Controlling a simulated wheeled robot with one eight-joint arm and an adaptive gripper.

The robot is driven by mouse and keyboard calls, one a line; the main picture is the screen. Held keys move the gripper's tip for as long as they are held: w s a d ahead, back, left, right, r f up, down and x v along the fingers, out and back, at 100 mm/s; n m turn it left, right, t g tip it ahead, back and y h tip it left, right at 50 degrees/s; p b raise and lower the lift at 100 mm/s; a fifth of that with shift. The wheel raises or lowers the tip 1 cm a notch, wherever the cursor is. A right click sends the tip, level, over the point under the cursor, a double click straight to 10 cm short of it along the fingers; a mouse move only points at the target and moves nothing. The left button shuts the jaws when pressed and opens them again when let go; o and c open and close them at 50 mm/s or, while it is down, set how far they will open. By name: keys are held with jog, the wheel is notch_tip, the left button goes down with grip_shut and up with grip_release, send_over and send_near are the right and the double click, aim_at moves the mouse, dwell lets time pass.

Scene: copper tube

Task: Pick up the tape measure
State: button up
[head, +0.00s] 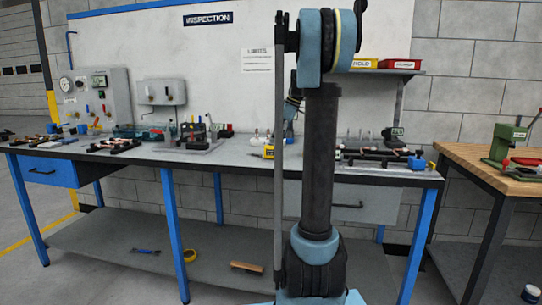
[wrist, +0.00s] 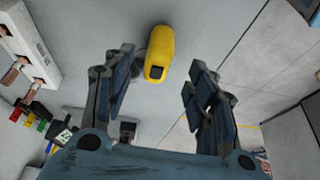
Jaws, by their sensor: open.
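The yellow tape measure (wrist: 160,46) lies on the grey bench top, near the top centre of the wrist view, with a dark patch on its near end. In the head view it shows as a small yellow shape (head: 268,152) near the bench's front edge, just left of my arm. My gripper (wrist: 161,62) is open and empty. Its two fingers are spread wide, and the tape measure appears between and beyond their tips, nearer the left finger. I see no contact. In the head view my arm hides most of the gripper.
The bench's front edge (wrist: 223,60) runs diagonally right of the tape measure, with floor beyond. A pale rack with copper pieces (wrist: 27,45) lies at the left of the wrist view. The bench (head: 235,153) carries several fixtures. A wooden table (head: 480,170) stands at right.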

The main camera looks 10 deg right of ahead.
aim_at(271, 151)
jog(key=shift+x, duration=3.8)
jog(key=shift+w+a+r, duration=0.1)
jog(key=shift+w+a, duration=0.05)
jog(key=shift+w, duration=0.05)
grip_shut()
